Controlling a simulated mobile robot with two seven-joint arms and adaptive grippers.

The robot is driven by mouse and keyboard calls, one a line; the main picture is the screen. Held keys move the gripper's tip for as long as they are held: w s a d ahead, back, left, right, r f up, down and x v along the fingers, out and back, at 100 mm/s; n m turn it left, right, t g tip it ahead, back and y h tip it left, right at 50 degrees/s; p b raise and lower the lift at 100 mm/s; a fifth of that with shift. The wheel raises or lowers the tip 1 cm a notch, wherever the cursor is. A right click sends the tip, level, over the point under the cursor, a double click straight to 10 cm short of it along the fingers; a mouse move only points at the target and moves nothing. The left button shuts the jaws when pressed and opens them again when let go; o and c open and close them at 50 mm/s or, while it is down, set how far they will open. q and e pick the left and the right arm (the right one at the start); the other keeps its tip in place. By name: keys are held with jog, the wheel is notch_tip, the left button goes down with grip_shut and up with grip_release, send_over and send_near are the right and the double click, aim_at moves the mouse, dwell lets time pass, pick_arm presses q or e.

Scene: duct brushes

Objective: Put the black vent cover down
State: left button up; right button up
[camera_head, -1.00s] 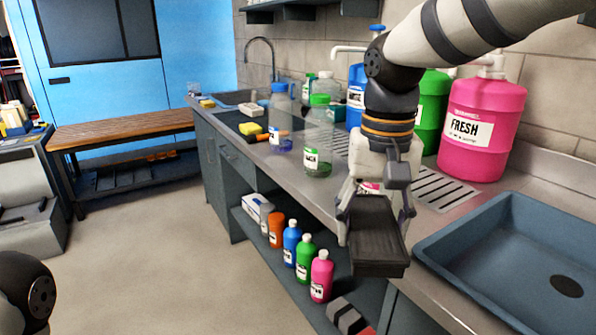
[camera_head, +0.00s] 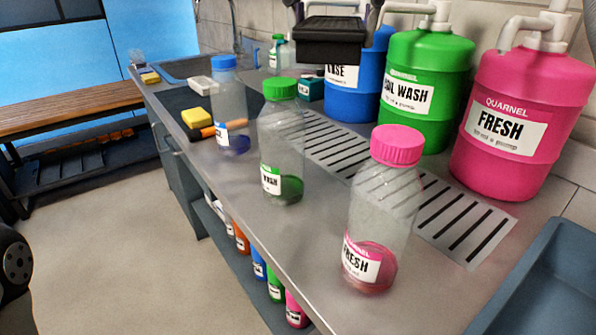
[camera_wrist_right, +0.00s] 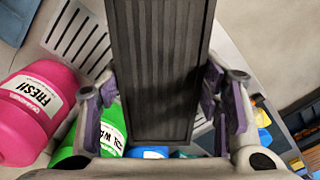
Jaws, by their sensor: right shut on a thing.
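The black vent cover (camera_head: 330,46) is in my right gripper (camera_head: 335,22), raised above the counter at the top middle of the head view, in front of the blue drum. In the right wrist view the ribbed cover (camera_wrist_right: 158,70) runs from the top edge down between the purple-padded fingers (camera_wrist_right: 163,108), which are shut on it. The cover is clear of the counter (camera_head: 225,185). My left gripper is out of view; only a dark rounded part of my left side shows at the left edge.
Bottles with pink (camera_head: 378,225), green (camera_head: 282,140) and blue (camera_head: 229,105) caps stand along the counter. Blue (camera_head: 352,90), green (camera_head: 425,85) and pink (camera_head: 510,120) drums stand behind the slotted drain (camera_head: 455,212). A blue-grey sink (camera_head: 540,285) is at lower right. A yellow sponge (camera_head: 196,117) lies further back.

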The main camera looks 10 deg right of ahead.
jog(key=f, duration=0.2)
jog(key=s+f, duration=0.1)
jog(key=f, duration=0.1)
jog(key=shift+s+a, duration=0.1)
send_over(321, 223)
notch_tip(321, 223, down, 19)
jog(key=shift+r+p, duration=0.15)
jog(key=shift+p, duration=0.2)
notch_tip(321, 223, down, 5)
jog(key=shift+r, duration=0.1)
jog(key=o, duration=1.1)
jog(key=shift+f, duration=0.2)
